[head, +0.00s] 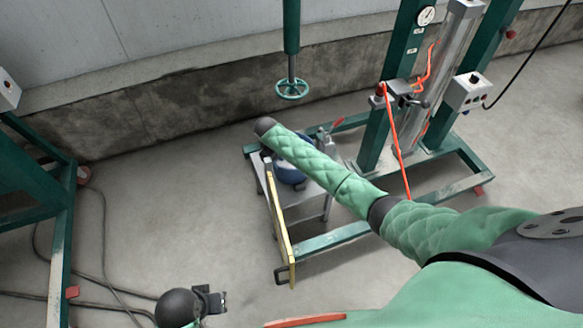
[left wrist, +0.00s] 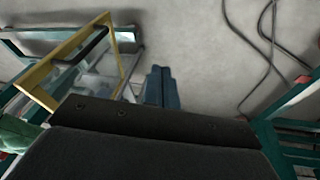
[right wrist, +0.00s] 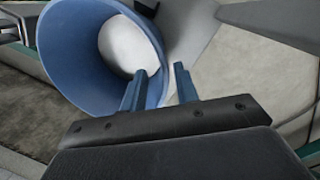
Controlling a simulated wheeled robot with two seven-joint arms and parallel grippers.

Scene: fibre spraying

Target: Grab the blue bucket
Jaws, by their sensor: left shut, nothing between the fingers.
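The blue bucket (head: 288,172) sits on a small cart (head: 312,205) in the head view, partly hidden behind my right arm. In the right wrist view the bucket (right wrist: 85,50) is large and tilted in the picture, its round opening and pale inside showing. My right gripper (right wrist: 160,78) is open at its rim. One finger overlaps the bucket's inside and the other shows outside the wall. I cannot tell whether either touches. My left gripper (left wrist: 162,75) is shut and empty, over bare floor beside the cart in the left wrist view.
The cart has a yellow-framed side (head: 283,232), also visible in the left wrist view (left wrist: 48,72). A green machine frame (head: 385,125) with an orange hose stands right of the cart. Another green frame (head: 60,235) and dark cables (head: 100,235) lie left. Floor between is clear.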

